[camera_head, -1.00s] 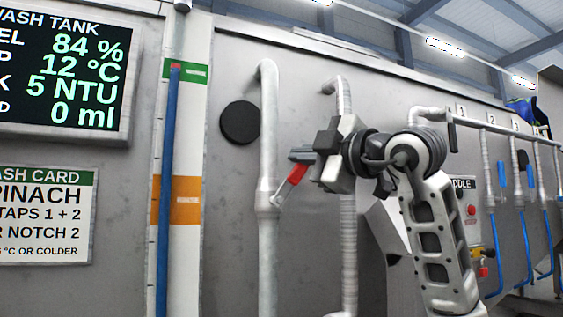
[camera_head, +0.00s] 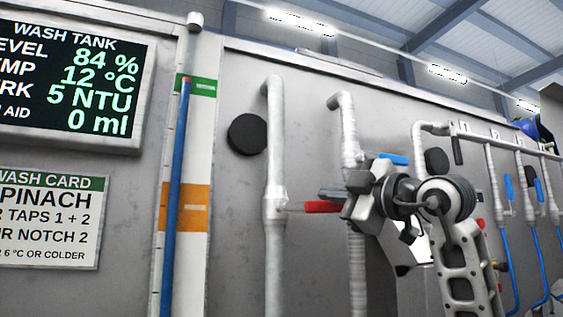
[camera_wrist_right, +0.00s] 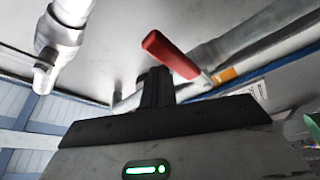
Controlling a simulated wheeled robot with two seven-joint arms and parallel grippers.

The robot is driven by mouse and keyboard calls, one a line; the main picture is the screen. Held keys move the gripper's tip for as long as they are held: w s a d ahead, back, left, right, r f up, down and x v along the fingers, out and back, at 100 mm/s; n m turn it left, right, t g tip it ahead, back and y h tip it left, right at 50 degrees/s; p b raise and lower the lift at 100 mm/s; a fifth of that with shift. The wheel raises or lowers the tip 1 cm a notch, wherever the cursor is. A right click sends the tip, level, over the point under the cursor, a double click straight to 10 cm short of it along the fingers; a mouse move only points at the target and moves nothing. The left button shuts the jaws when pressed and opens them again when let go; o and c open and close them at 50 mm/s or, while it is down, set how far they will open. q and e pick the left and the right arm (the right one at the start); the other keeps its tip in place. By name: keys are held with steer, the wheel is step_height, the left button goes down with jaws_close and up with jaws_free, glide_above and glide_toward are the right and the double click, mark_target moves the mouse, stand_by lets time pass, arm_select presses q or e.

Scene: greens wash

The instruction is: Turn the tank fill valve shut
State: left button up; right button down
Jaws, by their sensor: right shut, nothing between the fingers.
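The tank fill valve's red lever (camera_head: 322,207) sticks out level to the right from a fitting on the thick pale pipe (camera_head: 275,150). My right gripper (camera_head: 342,197) is at the lever's outer end, with the fingers shut and nothing between them. In the right wrist view the red lever (camera_wrist_right: 170,55) lies just beyond the dark closed fingertips (camera_wrist_right: 155,85). I cannot tell if they touch it. The gripper hides part of the second pipe behind it. My left gripper is not in view.
A second pipe (camera_head: 348,125) stands right of the valve, with a blue handle (camera_head: 393,158) by my gripper. A round black disc (camera_head: 248,134) is on the wall at left. The tank screen (camera_head: 70,75) reads 84 %. Tap pipes with blue handles (camera_head: 509,188) stand further right.

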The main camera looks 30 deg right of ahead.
steer(key=shift+f, duration=0.5)
steer(key=shift+f, duration=0.15)
step_height(320, 180, up, 4)
steer(key=p, duration=0.3)
steer(key=s+a+f+b, duration=0.1)
steer(key=s+f+b, duration=0.1)
steer(key=s, duration=0.7)
steer(key=shift+s+a+f, duration=0.2)
steer(key=shift+s+f, duration=0.1)
steer(key=shift+w, duration=0.1)
